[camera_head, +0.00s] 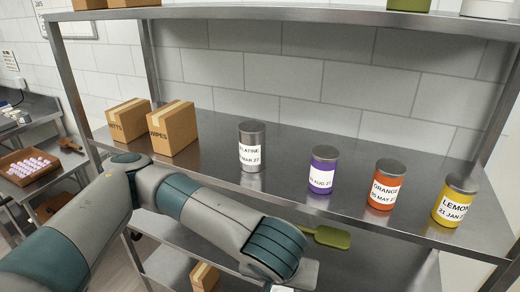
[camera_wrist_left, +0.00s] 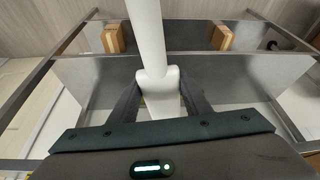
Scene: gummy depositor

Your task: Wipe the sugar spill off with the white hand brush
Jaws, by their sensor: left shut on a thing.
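The white hand brush (camera_wrist_left: 150,45) shows in the left wrist view as a long white shaft with a wider block between the fingers. My left gripper (camera_wrist_left: 159,88) is shut on that block, with a dark finger on each side. The brush's bristles cannot be made out. In the head view my left arm reaches in from the left in front of the shelf, and its wrist bends down at the bottom middle, mostly hiding the gripper. I see no sugar spill in either view. My right gripper is not in view.
The steel shelf (camera_head: 215,170) holds two cardboard boxes (camera_head: 173,128) and several labelled cans, including a grey one (camera_head: 252,147) and a yellow one (camera_head: 455,201). An olive-green paddle-like tool (camera_head: 332,237) shows below the shelf's front edge. A box (camera_head: 204,276) sits lower down.

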